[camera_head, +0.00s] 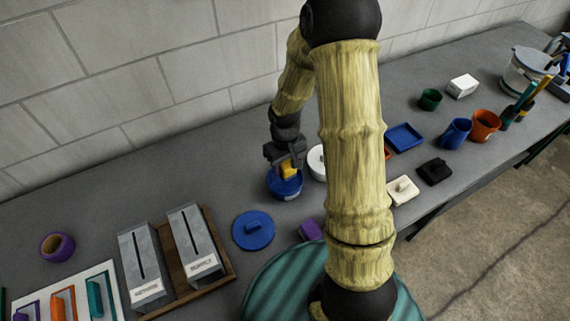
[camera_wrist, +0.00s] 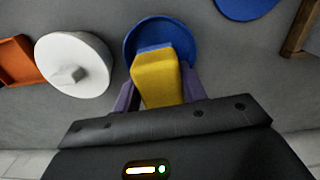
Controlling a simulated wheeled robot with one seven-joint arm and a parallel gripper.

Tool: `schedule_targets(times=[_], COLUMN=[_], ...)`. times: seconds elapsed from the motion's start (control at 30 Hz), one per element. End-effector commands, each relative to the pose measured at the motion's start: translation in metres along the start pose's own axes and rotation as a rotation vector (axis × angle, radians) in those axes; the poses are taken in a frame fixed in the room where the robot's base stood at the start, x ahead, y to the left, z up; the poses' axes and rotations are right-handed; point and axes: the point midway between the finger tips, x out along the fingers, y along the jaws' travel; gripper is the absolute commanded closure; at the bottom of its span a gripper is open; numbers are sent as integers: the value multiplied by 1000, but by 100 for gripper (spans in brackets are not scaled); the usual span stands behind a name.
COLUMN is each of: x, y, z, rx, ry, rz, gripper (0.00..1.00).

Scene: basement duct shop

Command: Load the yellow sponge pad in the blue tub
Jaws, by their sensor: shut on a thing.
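The yellow sponge pad (camera_head: 288,171) is held between the fingers of my gripper (camera_head: 285,163), right over the blue tub (camera_head: 285,187). In the wrist view the yellow pad (camera_wrist: 158,78) is between the two fingers of my gripper (camera_wrist: 163,98), in front of the blue tub (camera_wrist: 146,34). The tub is open at the top, and the pad hides part of its inside. I cannot tell whether the pad touches the tub's floor.
A white round lidded container (camera_wrist: 74,66) stands close beside the tub. A blue lid (camera_head: 253,230) lies at the front left, and a purple block (camera_head: 310,230) is near the front edge. Two metal slotted boxes stand in a wooden tray (camera_head: 222,262) at left.

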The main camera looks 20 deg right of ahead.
Motion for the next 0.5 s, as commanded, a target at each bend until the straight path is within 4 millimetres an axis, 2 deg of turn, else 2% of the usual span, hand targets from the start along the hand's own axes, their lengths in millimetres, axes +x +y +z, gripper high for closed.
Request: schedule_targets(times=[0.3,0.5], x=[-24,-26], y=[0,0], z=[0,0], rx=[1,1], ry=[1,0], rz=[0,0], gripper=[77,77])
